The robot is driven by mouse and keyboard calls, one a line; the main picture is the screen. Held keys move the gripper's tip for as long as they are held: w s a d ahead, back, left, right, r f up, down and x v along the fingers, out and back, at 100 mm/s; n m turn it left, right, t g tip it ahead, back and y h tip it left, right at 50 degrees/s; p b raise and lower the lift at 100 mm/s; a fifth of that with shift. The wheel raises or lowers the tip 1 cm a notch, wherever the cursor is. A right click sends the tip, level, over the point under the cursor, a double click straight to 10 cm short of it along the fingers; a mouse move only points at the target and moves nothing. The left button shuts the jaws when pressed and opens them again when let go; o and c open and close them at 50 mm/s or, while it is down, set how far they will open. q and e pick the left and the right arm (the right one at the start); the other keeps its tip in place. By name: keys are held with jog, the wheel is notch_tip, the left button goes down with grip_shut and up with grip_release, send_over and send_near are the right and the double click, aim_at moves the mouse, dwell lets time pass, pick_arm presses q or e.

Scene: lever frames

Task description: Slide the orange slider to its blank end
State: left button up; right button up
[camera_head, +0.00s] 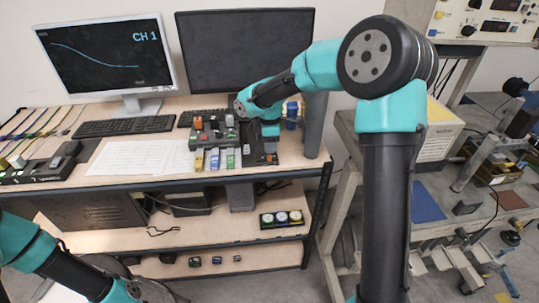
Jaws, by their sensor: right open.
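A dark panel (258,161) stands at the right end of a row of lever units on the bench. A small orange piece (270,157) shows on it, probably the orange slider; its track and end markings are too small to read. My right gripper (269,146) points down directly over this panel and is open. It hides part of the panel, and I cannot tell whether its fingers touch the orange piece. My left arm enters at the lower left; its gripper is outside the picture.
Lever units with colored tabs (215,159) stand just left of the panel. White papers (140,158) lie farther left, beside another black lever box (42,168). Keyboards (124,126) and two monitors (98,55) stand behind. A dark grey post (314,125) rises close on the right.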

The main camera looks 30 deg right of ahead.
aim_at(269, 156)
jog(key=shift+f, duration=2.65)
jog(key=shift+c, duration=0.3)
grip_shut()
